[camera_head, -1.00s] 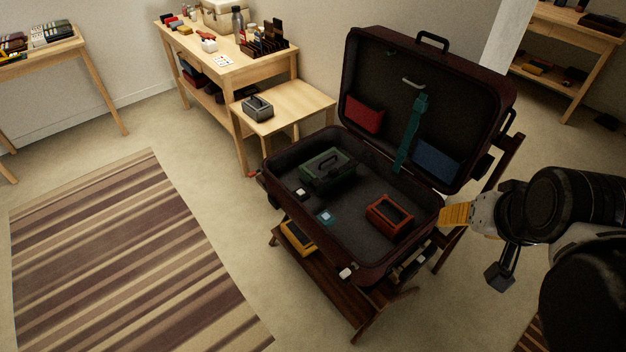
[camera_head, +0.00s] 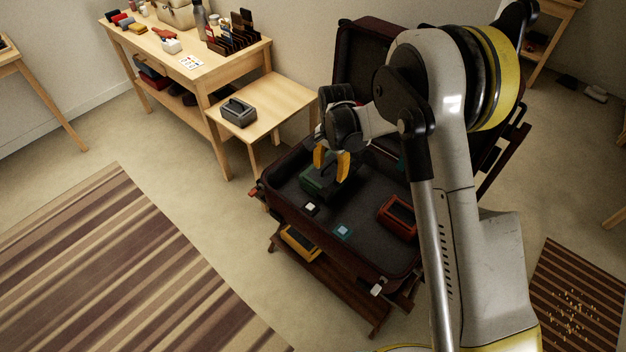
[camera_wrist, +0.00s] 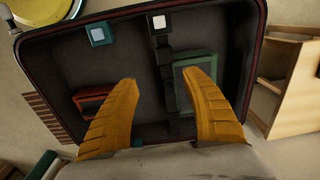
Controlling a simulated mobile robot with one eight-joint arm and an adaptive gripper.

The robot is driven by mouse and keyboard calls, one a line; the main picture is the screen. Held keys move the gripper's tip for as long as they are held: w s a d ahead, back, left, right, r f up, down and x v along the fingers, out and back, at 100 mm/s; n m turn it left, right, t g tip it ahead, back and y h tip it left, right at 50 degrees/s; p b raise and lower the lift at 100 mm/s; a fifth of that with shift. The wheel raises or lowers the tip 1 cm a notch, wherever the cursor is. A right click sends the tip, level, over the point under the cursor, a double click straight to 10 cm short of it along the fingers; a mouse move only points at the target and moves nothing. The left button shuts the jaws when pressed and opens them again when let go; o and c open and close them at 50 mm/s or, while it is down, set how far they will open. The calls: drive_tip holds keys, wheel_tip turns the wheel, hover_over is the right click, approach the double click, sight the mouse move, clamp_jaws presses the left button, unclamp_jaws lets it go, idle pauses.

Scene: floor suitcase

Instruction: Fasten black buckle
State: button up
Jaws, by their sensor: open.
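The suitcase (camera_head: 275,207) stands open, its lid partly hidden behind my arm. A small black piece with a white square face (camera_head: 311,208), perhaps part of the black buckle, lies in its base; in the wrist view it is the white-faced piece (camera_wrist: 159,22) at the top. A black strap (camera_wrist: 165,62) runs down from it between my fingers. A similar teal piece with a pale blue face (camera_head: 342,232) lies to its right. My gripper (camera_head: 330,163) is open and empty, above the suitcase near the green case. Its yellow fingers straddle the strap in the wrist view, apparently above it.
A green case (camera_head: 318,182) and a red box (camera_head: 398,216) sit inside the suitcase base. A small wooden table (camera_head: 278,95) with a grey case (camera_head: 238,111) stands to the left. A striped rug (camera_head: 110,265) lies on clear floor.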

sight(324, 193)
drive_tip(key=f, duration=0.1)
drive_tip(key=a, duration=0.1)
drive_tip(key=f, duration=0.1)
drive_tip(key=shift+w+a+f, duration=0.25)
drive_tip(key=shift+f, duration=0.1)
wheel_tip(324, 193, down, 11)
drive_tip(key=b, duration=0.4)
drive_tip(key=shift+r, duration=0.15)
clamp_jaws()
